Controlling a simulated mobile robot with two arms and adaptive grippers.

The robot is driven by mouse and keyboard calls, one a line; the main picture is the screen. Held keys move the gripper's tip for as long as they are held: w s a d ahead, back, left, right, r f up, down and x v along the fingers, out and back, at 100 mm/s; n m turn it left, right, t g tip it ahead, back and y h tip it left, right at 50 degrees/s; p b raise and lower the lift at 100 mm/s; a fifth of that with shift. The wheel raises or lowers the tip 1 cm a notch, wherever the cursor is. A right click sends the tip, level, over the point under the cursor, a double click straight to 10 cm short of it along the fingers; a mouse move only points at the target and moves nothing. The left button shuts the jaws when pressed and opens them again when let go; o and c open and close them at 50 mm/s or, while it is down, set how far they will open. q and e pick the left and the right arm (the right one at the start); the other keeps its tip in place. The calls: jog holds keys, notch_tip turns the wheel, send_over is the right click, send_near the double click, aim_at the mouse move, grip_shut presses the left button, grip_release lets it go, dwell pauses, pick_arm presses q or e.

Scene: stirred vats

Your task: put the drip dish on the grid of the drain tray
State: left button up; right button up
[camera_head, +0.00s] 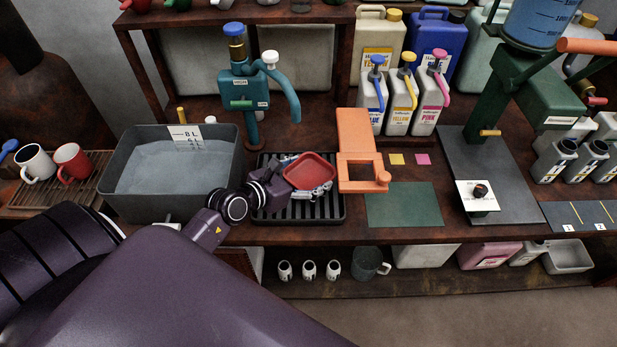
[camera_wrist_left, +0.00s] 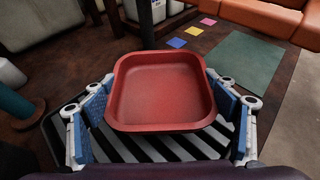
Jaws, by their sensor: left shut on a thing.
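The red square drip dish (camera_head: 309,170) has rounded corners and a raised rim. It also fills the middle of the left wrist view (camera_wrist_left: 161,90), empty and upright. My left gripper (camera_head: 311,189) is shut on it, with a blue-padded finger at either side in the left wrist view (camera_wrist_left: 163,112). The black drain tray (camera_head: 338,210) has a slatted grid, seen below the dish in the left wrist view (camera_wrist_left: 150,150). The dish is over the grid; whether its underside touches the slats I cannot tell. My right gripper is not in view.
A grey bin (camera_head: 128,200) stands left of the tray, and a teal tap stand (camera_head: 240,93) stands behind it. An orange stand (camera_head: 355,140) is close on the right. A green mat (camera_head: 403,205) beyond that is clear.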

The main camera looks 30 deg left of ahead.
aim_at(309, 179)
pick_arm(q)
jog(key=shift+w+a+r, duration=0.1)
jog(key=shift+w+a, duration=0.1)
jog(key=shift+w, duration=0.2)
notch_tip(309, 179, down, 4)
jog(key=shift+r+b, duration=0.15)
jog(key=shift+b, duration=0.15)
jog(key=o, duration=1.7)
jog(key=shift+r, duration=0.1)
jog(key=v, duration=1.2)
jog(key=shift+b, duration=0.35)
